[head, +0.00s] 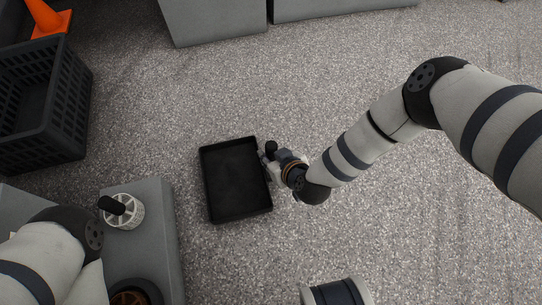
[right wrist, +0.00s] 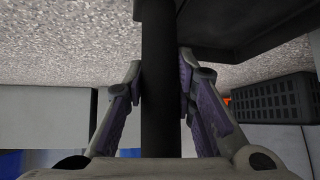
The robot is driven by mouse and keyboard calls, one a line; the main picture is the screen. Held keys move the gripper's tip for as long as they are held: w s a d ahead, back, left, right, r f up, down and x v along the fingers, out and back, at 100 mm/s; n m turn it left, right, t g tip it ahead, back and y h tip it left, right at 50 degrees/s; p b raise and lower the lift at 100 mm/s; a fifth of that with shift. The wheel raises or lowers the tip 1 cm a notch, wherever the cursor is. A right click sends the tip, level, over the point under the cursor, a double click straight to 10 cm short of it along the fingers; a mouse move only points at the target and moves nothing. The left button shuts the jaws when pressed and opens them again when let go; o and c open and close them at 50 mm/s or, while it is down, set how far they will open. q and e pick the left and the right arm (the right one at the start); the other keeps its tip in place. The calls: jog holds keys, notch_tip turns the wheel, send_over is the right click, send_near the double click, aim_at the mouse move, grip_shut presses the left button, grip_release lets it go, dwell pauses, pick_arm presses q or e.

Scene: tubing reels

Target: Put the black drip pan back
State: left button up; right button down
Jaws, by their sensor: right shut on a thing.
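The black drip pan (head: 236,181) is a shallow rectangular tray, seen from above near the middle of the head view over the speckled floor. It looks empty. My right gripper (head: 268,166) reaches in from the right and is shut on the pan at its right side. In the right wrist view, my right gripper (right wrist: 161,95) has a finger on each side of a dark upright bar of the pan (right wrist: 160,60). I cannot tell how far the pan is off the floor. My left arm enters at the lower left; its gripper is not in view.
A grey bench (head: 157,215) at the lower left bears a white reel (head: 122,211) and a dark reel (head: 135,295). A dark crate (head: 45,100) and an orange cone (head: 48,20) are at the upper left. Grey blocks (head: 215,20) line the top. The floor around the pan is clear.

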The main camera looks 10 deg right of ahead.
jog(key=shift+f, duration=0.4)
jog(key=shift+r, duration=0.1)
jog(key=c, duration=1.8)
grip_release()
jog(key=shift+f, duration=0.2)
jog(key=o, duration=0.5)
